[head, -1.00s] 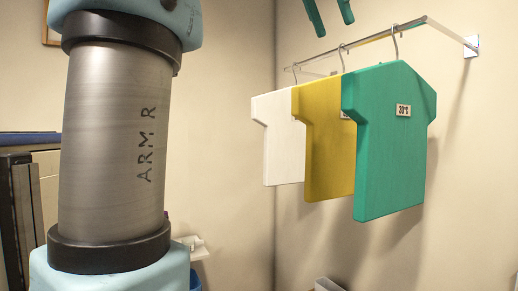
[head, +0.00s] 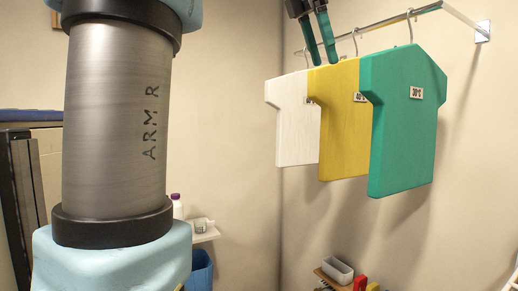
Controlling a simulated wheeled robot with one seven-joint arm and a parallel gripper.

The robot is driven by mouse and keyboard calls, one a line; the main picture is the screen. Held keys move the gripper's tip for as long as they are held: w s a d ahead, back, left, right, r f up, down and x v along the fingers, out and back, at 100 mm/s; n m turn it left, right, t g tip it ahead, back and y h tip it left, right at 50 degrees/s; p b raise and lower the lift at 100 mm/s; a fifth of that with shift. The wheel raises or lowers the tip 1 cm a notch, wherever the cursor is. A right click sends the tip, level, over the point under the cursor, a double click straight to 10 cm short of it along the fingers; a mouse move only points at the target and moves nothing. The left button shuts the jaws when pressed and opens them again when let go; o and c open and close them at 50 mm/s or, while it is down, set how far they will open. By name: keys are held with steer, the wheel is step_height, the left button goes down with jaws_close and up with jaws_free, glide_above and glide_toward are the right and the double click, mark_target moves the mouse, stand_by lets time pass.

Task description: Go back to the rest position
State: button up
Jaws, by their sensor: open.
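My gripper (head: 321,41) is at the top of the head view, its two green fingers pointing down. The fingers are apart with nothing between them. Their tips are near the tops of the white shirt (head: 298,130) and the yellow shirt (head: 343,125), in front of or above them; I cannot tell the exact depth or whether they touch. The green shirt (head: 405,130), with a 30°C label, hangs to the right. All three shirts hang by hooks from a metal rail (head: 458,14) on the wall.
My arm fills the left side. Behind it are a small shelf (head: 204,234) with a bottle (head: 177,206) and a blue bin (head: 199,271). A lower shelf with a white box (head: 337,269) and a red item (head: 360,284) is at bottom right. Bare wall lies between.

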steer(key=w+a+f+m+y+b, duration=0.1)
steer(key=w+a+f+m, duration=0.15)
steer(key=f, duration=0.65)
steer(key=w+a+f+m, duration=0.2)
steer(key=a+f+m, duration=0.15)
steer(key=f, duration=0.65)
steer(key=w+a+f+m+y+b, duration=0.1)
steer(key=w+a+f+m, duration=0.2)
steer(key=f, duration=0.6)
steer(key=s+a+f+m, duration=0.3)
steer(key=s+f+m, duration=0.1)
steer(key=f, duration=0.4)
steer(key=s+a+f+m+y+b, duration=0.1)
steer(key=s+a+f+m, duration=0.3)
steer(key=f, duration=0.4)
steer(key=s+a+f+m+g+y+b, duration=0.1)
steer(key=s+a+f+m, duration=0.2)
steer(key=f, duration=0.6)
steer(key=shift+s+a+m, duration=0.35)
steer(key=shift+s+m, duration=0.45)
steer(key=shift+s, duration=0.05)
